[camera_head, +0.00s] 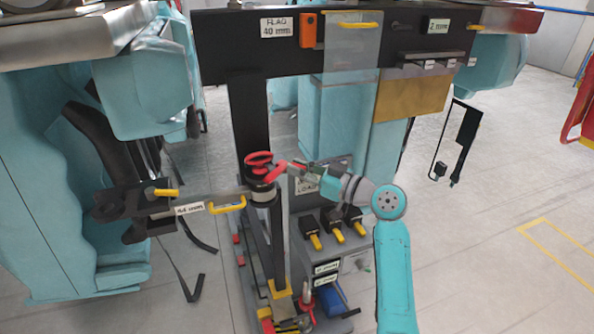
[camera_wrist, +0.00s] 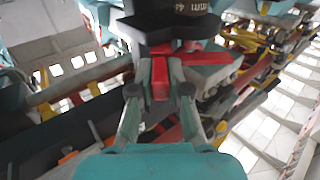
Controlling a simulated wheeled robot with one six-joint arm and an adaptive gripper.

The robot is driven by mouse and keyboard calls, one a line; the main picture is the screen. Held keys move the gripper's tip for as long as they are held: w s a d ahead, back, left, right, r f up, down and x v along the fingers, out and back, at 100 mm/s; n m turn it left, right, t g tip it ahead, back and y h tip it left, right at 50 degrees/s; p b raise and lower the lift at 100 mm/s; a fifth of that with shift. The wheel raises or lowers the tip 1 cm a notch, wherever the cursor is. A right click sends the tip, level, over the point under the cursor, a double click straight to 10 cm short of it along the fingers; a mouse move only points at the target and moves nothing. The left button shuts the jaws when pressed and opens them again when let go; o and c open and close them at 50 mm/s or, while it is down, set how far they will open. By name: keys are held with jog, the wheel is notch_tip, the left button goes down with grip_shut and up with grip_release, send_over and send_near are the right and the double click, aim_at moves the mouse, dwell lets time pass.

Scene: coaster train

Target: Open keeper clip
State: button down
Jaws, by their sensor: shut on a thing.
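A red part (camera_head: 274,173), which looks like the keeper clip, sits at the top of a dark round fitting (camera_head: 262,187) on the black post. A red ring (camera_head: 258,158) lies just above it. My gripper (camera_head: 287,166) reaches in from the right at this height. In the wrist view my gripper (camera_wrist: 160,88) is closed around a red upright tab (camera_wrist: 160,78), with one finger on each side. The fingertips partly hide the tab's sides, and I cannot tell how far the clip is open.
A grey bar with a yellow handle (camera_head: 228,204) runs left from the post. A black beam (camera_head: 260,52) crosses above, with a clear panel (camera_head: 352,48) hanging from it. A grey cabinet with black-and-yellow grips (camera_head: 334,234) stands below my arm. Open floor lies to the right.

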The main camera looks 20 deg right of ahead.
jog(key=shift+w+d+n+g+y, duration=0.2)
jog(key=shift+n+g+y, duration=0.3)
jog(key=shift+g+y, duration=0.1)
jog(key=shift+w+d+n+g+y, duration=0.15)
jog(key=shift+n+g+y, duration=0.35)
jog(key=shift+y, duration=0.1)
jog(key=c, duration=1.1)
grip_release()
jog(key=v, duration=1.2)
